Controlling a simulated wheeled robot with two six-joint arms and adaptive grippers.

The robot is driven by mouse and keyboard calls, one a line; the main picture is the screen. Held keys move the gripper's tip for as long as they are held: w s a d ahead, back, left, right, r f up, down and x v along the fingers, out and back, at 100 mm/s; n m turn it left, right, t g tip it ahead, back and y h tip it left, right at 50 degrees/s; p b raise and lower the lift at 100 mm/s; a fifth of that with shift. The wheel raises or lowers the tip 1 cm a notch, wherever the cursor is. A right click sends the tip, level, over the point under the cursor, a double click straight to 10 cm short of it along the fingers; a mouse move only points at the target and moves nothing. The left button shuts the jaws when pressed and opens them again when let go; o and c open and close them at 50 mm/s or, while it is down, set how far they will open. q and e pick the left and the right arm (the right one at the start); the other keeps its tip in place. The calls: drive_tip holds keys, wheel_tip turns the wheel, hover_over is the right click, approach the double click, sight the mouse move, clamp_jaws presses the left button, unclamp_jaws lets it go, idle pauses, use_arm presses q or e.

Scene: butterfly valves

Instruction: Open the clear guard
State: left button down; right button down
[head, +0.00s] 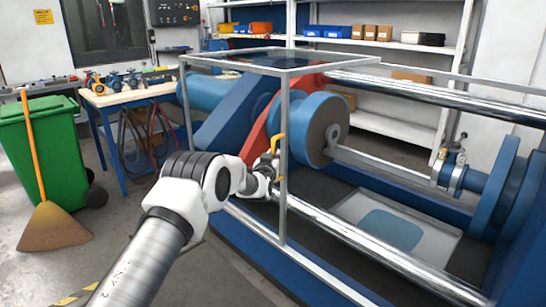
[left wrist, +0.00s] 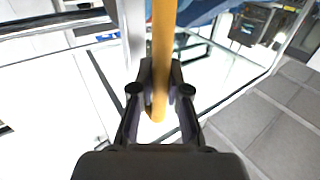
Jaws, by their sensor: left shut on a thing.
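The clear guard (head: 284,212) is a see-through box with a grey metal frame. It stands around the left part of a blue machine in the head view. An orange-yellow handle (head: 279,142) is at its front upright post, and it runs upright between my fingers in the left wrist view (left wrist: 164,45). My left gripper (head: 272,164) is shut on this handle, with a black finger on each side in the left wrist view (left wrist: 160,97). The handle's part behind the fingers is partly hidden. My right gripper is in neither view.
The blue machine (head: 235,258) has a round drum (head: 326,125) and long shiny rails. A green bin (head: 50,150) and a broom (head: 50,228) stand at the left. A workbench (head: 125,97) is behind them.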

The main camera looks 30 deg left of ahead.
use_arm(q)
drive_tip(key=c, duration=1.1)
unclamp_jaws()
drive_tip(key=shift+c, duration=0.2)
drive_tip(key=v, duration=1.2)
